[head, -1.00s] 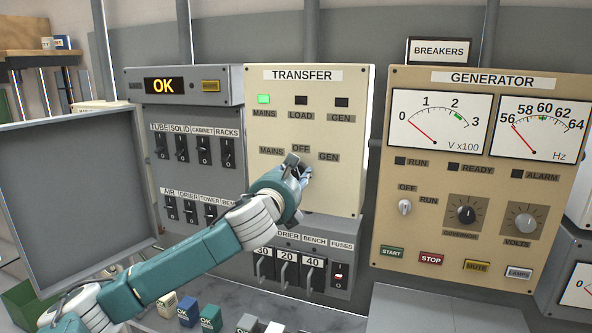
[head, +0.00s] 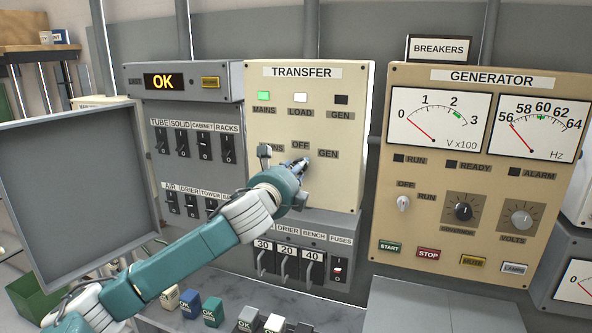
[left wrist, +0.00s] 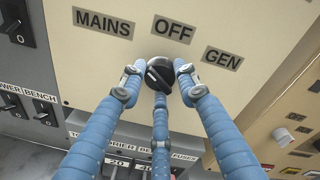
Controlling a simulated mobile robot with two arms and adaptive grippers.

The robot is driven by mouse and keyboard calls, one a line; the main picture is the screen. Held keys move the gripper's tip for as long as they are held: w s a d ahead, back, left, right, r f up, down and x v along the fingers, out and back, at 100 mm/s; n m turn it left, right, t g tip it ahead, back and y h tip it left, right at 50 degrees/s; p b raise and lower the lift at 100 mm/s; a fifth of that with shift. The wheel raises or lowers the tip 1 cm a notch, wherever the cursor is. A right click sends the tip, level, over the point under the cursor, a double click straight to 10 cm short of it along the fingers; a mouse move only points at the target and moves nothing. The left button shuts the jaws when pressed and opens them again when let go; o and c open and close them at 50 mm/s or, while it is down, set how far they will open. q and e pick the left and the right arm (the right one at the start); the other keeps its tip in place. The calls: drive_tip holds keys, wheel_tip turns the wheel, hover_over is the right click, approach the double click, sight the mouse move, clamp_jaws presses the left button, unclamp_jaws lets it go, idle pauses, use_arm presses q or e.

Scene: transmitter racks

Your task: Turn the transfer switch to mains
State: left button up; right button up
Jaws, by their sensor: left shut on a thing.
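The cream TRANSFER panel (head: 352,110) is in the middle of the head view. Its MAINS lamp (head: 264,96) is green, the LOAD lamp (head: 300,98) is lit white and the GEN lamp (head: 341,99) is dark. The transfer switch is a round black knob (left wrist: 159,73) below the OFF label in the left wrist view. It bears a pale line that appears to slant toward the MAINS side. My left gripper (head: 284,162) is at the knob, its blue fingers closed around it. The gripper hides the knob in the head view. My right gripper is not in view.
The GENERATOR panel (head: 473,180) stands at the right. Breaker switches (head: 193,145) fill the grey panel at the left, with an open grey door (head: 75,190) beside it. Fuse holders (head: 287,262) sit below, and several small blocks (head: 212,312) lie on the bench.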

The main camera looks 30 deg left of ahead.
use_arm(q)
drive_tip(key=shift+a+r, duration=0.2)
drive_tip(key=shift+r, duration=0.25)
drive_tip(key=o, duration=0.9)
drive_tip(key=shift+o, duration=1.3)
drive_tip(key=shift+s+f, duration=0.1)
drive_tip(key=shift+f, duration=0.1)
drive_tip(key=v, duration=1.2)
